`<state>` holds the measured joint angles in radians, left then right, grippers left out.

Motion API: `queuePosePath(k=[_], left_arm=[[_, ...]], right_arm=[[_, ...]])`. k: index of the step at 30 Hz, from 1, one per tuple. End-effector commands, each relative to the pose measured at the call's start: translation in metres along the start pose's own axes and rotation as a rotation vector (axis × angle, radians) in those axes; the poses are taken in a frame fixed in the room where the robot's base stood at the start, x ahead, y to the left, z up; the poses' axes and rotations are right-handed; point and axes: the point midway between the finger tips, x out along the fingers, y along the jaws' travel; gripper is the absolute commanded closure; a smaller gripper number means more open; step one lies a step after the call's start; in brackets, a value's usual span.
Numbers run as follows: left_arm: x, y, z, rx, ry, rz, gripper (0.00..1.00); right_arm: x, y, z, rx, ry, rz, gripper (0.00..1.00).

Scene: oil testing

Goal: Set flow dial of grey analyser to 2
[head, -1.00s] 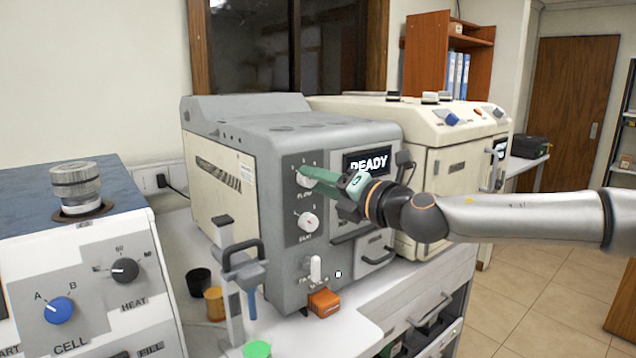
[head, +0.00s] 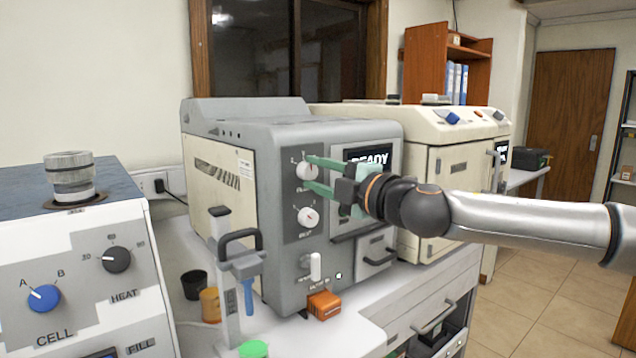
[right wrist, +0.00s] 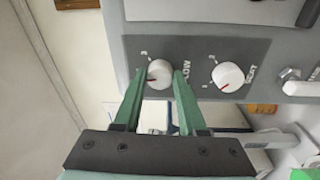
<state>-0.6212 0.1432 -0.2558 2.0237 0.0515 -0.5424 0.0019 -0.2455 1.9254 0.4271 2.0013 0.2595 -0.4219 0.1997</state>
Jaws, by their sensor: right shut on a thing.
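The grey analyser (head: 265,190) stands on the bench with a READY screen (head: 368,162). Its white flow dial (head: 306,171) is the upper of two dials on the dark front panel; it also shows in the right wrist view (right wrist: 160,72). My right gripper (head: 308,174) has its green fingers on either side of the flow dial and is shut on it. In the right wrist view the fingertips (right wrist: 160,73) flank the dial. My left gripper is not in view.
A second white dial (head: 307,216) sits below the flow dial, with a white lever (head: 315,266) and orange block (head: 323,304) lower down. A stand with a grey handle (head: 240,245) is in front. A cream machine (head: 450,165) stands to the right.

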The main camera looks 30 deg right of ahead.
Motion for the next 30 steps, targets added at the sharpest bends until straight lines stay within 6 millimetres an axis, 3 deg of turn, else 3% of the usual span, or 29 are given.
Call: queuePosePath(k=[9,23,24,30], left_arm=[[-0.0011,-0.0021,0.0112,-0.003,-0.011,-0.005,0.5],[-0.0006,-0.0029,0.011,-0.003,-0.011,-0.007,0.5],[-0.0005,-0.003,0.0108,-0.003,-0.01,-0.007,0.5],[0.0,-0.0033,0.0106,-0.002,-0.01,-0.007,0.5]], right_arm=[[0.0001,-0.0007,-0.0003,0.094,-0.004,0.005,1.0],[0.0001,-0.0001,-0.0003,0.104,-0.005,0.005,1.0],[0.0001,-0.0001,-0.0003,0.104,-0.005,0.005,0.56],[0.0001,-0.0001,-0.0003,0.104,-0.005,0.006,0.33]])
